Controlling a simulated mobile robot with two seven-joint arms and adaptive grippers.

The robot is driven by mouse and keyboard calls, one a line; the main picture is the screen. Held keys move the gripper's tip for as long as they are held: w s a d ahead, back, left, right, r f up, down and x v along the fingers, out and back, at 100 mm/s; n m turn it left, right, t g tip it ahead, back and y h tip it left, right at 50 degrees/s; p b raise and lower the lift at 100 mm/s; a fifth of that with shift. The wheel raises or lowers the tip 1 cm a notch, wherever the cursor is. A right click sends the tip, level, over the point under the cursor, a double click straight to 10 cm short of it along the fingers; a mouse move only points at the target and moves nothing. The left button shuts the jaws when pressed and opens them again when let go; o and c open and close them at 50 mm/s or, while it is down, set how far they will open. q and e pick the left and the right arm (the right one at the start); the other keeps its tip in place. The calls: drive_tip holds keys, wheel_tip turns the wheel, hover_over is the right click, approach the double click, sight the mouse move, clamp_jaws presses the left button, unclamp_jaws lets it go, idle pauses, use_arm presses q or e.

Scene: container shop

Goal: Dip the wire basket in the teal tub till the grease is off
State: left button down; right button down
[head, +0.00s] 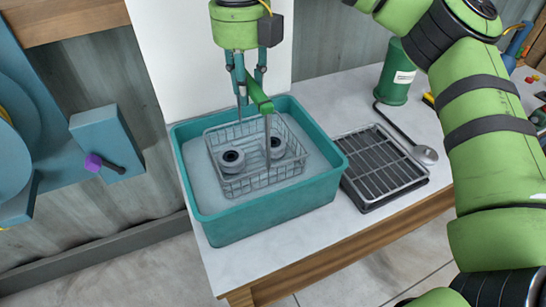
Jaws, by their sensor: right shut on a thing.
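The wire basket (260,178) is inside the teal tub (272,215), with its lower part in pale, cloudy liquid. Two grey ring-shaped parts with dark centres sit in it. Grey uprights rise from the basket to a green grip bar. My right gripper (254,88) comes down from above and is shut on this bar, over the tub. Its fingertips are partly hidden by the bar. Whether grease is left on the parts cannot be told. My left gripper is not in view.
A dark tray with a metal rack (382,165) stands just right of the tub. Behind it are a ladle (424,154) and a green canister (396,78). A teal fixture with a purple knob (93,162) is at the left. A white panel stands behind the tub.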

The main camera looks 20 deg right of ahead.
drive_tip(key=shift+r+p, duration=3.05)
drive_tip(key=shift+r, duration=1.25)
wheel_tip(320, 180, up, 3)
drive_tip(key=shift+p, duration=1.25)
